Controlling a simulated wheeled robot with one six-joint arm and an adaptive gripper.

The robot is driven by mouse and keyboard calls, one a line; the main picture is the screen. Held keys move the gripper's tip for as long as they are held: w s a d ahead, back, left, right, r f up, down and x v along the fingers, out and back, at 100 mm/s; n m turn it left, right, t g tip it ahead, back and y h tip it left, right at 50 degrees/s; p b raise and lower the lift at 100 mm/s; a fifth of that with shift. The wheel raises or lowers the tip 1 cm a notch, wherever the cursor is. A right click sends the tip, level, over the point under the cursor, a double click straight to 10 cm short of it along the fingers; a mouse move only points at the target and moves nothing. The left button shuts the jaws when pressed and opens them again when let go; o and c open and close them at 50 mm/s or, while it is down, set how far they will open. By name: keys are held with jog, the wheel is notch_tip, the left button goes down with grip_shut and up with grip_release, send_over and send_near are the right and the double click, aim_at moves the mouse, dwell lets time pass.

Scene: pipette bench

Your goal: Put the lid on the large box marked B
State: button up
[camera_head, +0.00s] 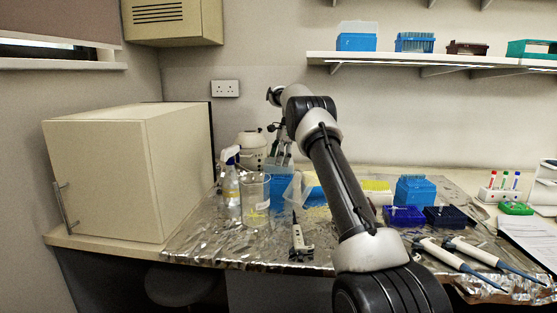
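My arm reaches from the lower right to the back of the bench, and my gripper (279,147) points down there. A blue piece (281,160) shows right at and below its fingers. I cannot tell whether the fingers grip it or only stand over it, nor whether it is a lid or a box. No letter B is readable on any box.
A clear beaker (256,200), a spray bottle (231,190) and a tilted clear container (297,190) stand near my gripper. Dark blue trays (404,215) and two pipettes (460,262) are at right. A shelf (440,60) hangs above.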

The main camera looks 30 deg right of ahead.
jog(key=shift+f, duration=0.15)
jog(key=shift+f, duration=0.65)
jog(key=shift+f, duration=0.2)
jog(key=shift+f, duration=0.25)
dwell(0.6)
jog(key=o, duration=0.6)
jog(key=shift+o, duration=0.2)
